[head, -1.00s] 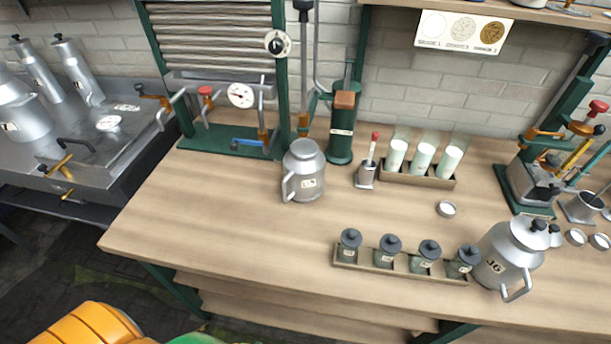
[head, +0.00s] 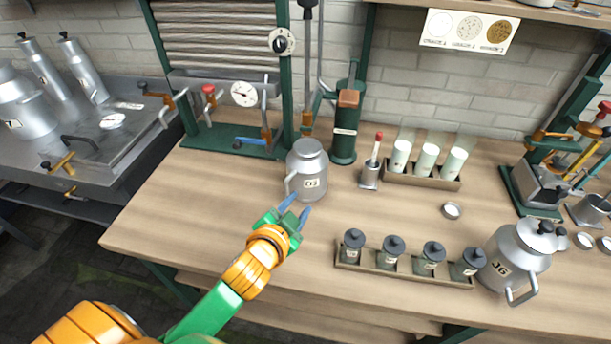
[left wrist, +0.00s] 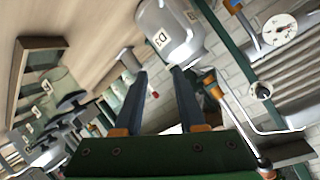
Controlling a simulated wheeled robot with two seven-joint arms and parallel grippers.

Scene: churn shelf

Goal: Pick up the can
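A grey metal can (head: 308,172) labelled D3, with a lid and a side handle, stands upright on the wooden bench in the head view. It also shows at the top of the left wrist view (left wrist: 172,30). My left gripper (head: 296,206) is just in front of the can, its two blue fingers apart and pointing toward it. In the left wrist view the fingers (left wrist: 155,72) are spread with nothing between them. I cannot tell whether a fingertip touches the can. My right gripper is not in view.
A second can (head: 513,255) labelled J6 stands at the right. A tray of dark-lidded jars (head: 405,277) lies along the front edge. A rack with white cylinders (head: 420,181) and a green press (head: 344,130) stand behind. The bench's left part is clear.

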